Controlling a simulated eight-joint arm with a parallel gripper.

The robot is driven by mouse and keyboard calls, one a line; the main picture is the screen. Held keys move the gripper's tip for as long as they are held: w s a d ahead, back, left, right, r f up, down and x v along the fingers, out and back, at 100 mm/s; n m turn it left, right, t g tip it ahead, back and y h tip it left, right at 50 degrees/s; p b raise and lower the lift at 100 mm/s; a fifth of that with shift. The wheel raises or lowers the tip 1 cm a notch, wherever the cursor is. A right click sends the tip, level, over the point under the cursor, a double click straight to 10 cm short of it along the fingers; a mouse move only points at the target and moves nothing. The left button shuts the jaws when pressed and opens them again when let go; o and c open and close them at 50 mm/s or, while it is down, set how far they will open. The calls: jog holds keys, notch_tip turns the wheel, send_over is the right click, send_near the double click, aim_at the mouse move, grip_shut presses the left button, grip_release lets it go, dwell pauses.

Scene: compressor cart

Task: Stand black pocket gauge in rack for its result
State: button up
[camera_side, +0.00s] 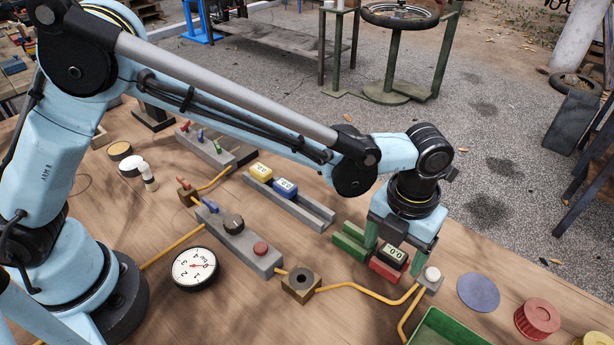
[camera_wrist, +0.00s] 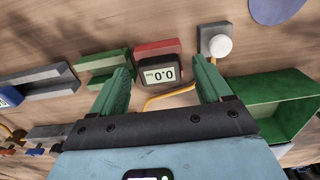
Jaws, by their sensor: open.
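The black pocket gauge (camera_side: 394,258) has a display reading 0.0 and sits at the red rack (camera_side: 386,272), apparently standing in its slot. In the wrist view, the gauge (camera_wrist: 162,74) lies between my fingertips, its digits upside down, with the red rack (camera_wrist: 158,47) behind it. The green rack (camera_side: 350,241) is empty, just left of the red one; it also shows in the wrist view (camera_wrist: 103,64). My gripper (camera_side: 392,250) is open, its green fingers on either side of the gauge with gaps visible in the wrist view (camera_wrist: 163,68).
A grey rack (camera_side: 312,210) holds a yellow gauge (camera_side: 261,172) and a blue gauge (camera_side: 285,188). A white-knobbed box (camera_side: 431,278) and yellow hose are close to the gripper's right. A green tray (camera_side: 440,328), blue disc (camera_side: 478,292) and round dial (camera_side: 194,268) stand around.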

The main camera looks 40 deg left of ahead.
aim_at(393, 252)
notch_tip(393, 252, up, 12)
dwell(0.5)
jog(key=shift+a, duration=0.1)
jog(key=a+r+n+t+h, duration=0.1)
jog(key=a+r+n+t, duration=0.25)
jog(key=a+n, duration=1.25)
jog(key=s+a+f+n+t, duration=0.2)
jog(key=s+a+n, duration=0.2)
jog(key=a+n, duration=0.3)
jog(key=s+a+f+n+t+y, duration=0.1)
jog(key=s+a+n, duration=0.3)
jog(key=n, duration=0.9)
jog(key=a+f, duration=0.1)
jog(key=a, duration=0.2)
jog(key=shift+f+t, duration=0.25)
jog(key=shift+t, duration=0.1)
jog(key=shift+a, duration=0.1)
